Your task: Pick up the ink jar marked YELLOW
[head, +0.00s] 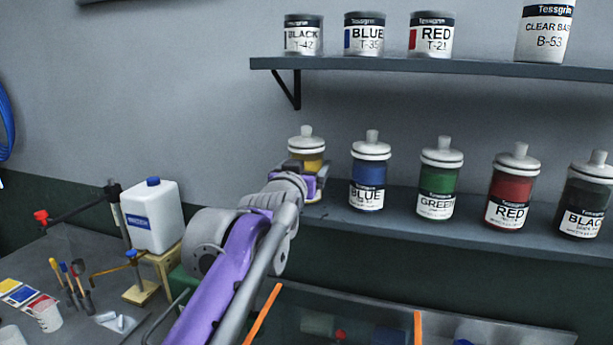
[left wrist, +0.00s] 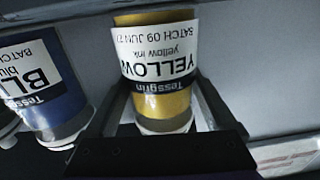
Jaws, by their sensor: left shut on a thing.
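The ink jar marked YELLOW (head: 306,147), with a white knobbed lid and yellow ink, is at the left end of the row of jars at the lower shelf. In the left wrist view the jar (left wrist: 160,100) appears upside down, its YELLOW label readable, with a finger on each side. My left gripper (head: 304,180) is shut on this jar and hides most of its lower part in the head view. The jar looks upright; I cannot tell whether its base touches the shelf. My right gripper is not in view.
The BLUE jar (head: 369,172) stands close to the right on the lower shelf (head: 400,217), followed by the GREEN (head: 439,180), RED (head: 511,188) and BLACK (head: 584,197) jars. An upper shelf (head: 430,67) with cans is above. A white jug (head: 153,216) stands lower left.

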